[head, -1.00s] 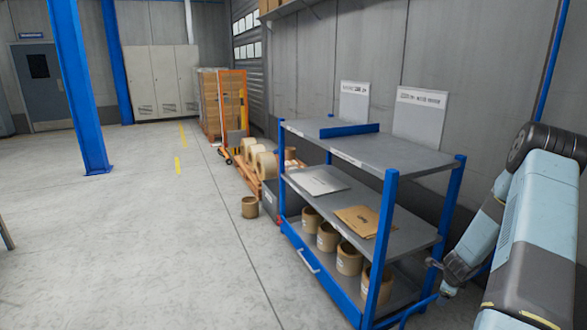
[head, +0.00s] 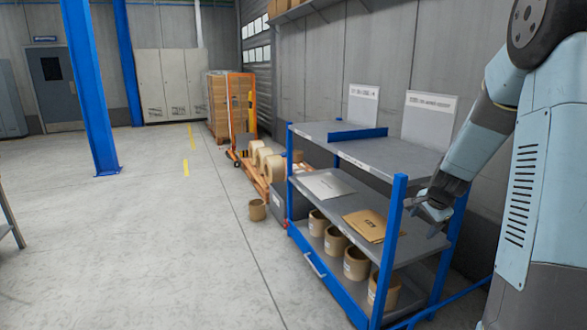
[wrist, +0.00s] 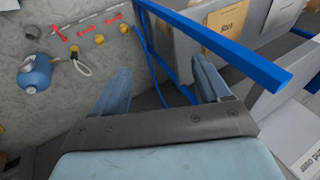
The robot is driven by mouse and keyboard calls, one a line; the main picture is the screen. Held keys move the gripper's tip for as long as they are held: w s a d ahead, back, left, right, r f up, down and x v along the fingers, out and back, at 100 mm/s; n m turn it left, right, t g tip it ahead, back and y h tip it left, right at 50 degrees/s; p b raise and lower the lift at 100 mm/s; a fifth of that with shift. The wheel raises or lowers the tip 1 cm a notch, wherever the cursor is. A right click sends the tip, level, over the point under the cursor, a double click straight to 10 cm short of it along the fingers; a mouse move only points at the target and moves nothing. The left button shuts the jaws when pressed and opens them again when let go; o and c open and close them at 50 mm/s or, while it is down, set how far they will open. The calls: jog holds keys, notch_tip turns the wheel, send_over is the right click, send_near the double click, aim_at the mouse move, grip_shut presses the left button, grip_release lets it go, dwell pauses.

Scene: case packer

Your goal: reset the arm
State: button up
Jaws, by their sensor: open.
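My gripper (head: 432,211) hangs at the right end of the blue-framed shelf cart (head: 398,230), close to its front right post. In the wrist view my gripper (wrist: 160,92) has its two fingers spread apart, with nothing between them. A blue rail of the cart (wrist: 225,45) runs past the right finger; whether they touch cannot be told. My arm reaches down from the upper right in the head view.
The cart's middle shelf holds a brown envelope (head: 366,225) and a grey flat sheet (head: 324,184). Several tape rolls (head: 356,264) stand on its bottom shelf. Wall fittings and a blue canister (wrist: 36,72) show in the wrist view. Open floor (head: 150,250) lies to the left.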

jog(key=s+a+r+n, duration=0.4)
jog(key=s+a+r, duration=0.25)
jog(key=r, duration=0.25)
jog(key=s+a+r+n, duration=0.3)
jog(key=s, duration=0.5)
jog(key=s+a+r+n, duration=0.3)
jog(key=s, duration=0.6)
jog(key=s+a+r+n, duration=0.3)
jog(key=s+r+n, duration=0.1)
jog(key=s, duration=0.4)
jog(key=shift+s, duration=0.15)
